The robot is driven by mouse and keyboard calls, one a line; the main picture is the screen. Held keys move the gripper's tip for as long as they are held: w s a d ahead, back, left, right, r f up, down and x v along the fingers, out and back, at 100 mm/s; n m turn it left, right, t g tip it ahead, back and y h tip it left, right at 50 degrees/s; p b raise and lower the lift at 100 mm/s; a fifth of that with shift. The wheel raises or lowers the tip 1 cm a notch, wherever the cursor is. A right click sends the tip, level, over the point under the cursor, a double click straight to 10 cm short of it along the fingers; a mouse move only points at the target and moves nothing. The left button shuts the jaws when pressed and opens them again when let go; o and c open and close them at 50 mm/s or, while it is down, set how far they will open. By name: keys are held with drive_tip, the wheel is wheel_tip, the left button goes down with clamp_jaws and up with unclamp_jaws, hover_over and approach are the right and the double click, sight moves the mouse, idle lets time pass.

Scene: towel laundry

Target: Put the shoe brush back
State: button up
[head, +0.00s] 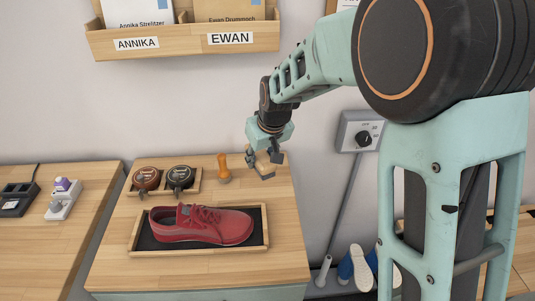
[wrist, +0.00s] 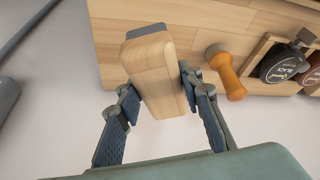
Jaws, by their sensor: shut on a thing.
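The shoe brush (head: 264,170) is a pale wooden block with a dark grey strip at one end. In the wrist view the brush (wrist: 155,70) sits between the two dark blue fingers. My gripper (head: 268,155) is shut on it at the back right corner of the wooden worktop (head: 210,280). Part of the brush is hidden by the fingers in the head view. I cannot tell whether it touches the worktop.
An orange wooden handle-shaped piece (head: 223,170) stands just left of the brush. Further left a wooden tray (head: 190,190) holds two polish tins. A red shoe (head: 200,226) lies in a dark-lined tray (head: 262,243) in front.

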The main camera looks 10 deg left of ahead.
sight(265, 155)
drive_tip(key=w+f, duration=0.2)
drive_tip(key=shift+w+a+f+b, duration=0.1)
drive_tip(key=shift+a+f+b, duration=0.1)
drive_tip(key=shift+f+b, duration=0.15)
drive_tip(key=shift+w+f+b, duration=0.15)
drive_tip(key=shift+f+b, duration=0.75)
drive_tip(key=shift+f, duration=0.65)
drive_tip(key=shift+f, duration=0.15)
drive_tip(key=o, duration=1.1)
drive_tip(key=shift+r, duration=0.4)
drive_tip(key=v, duration=1.1)
drive_tip(key=shift+s+d+r, duration=0.1)
drive_tip(key=shift+s+r, duration=0.1)
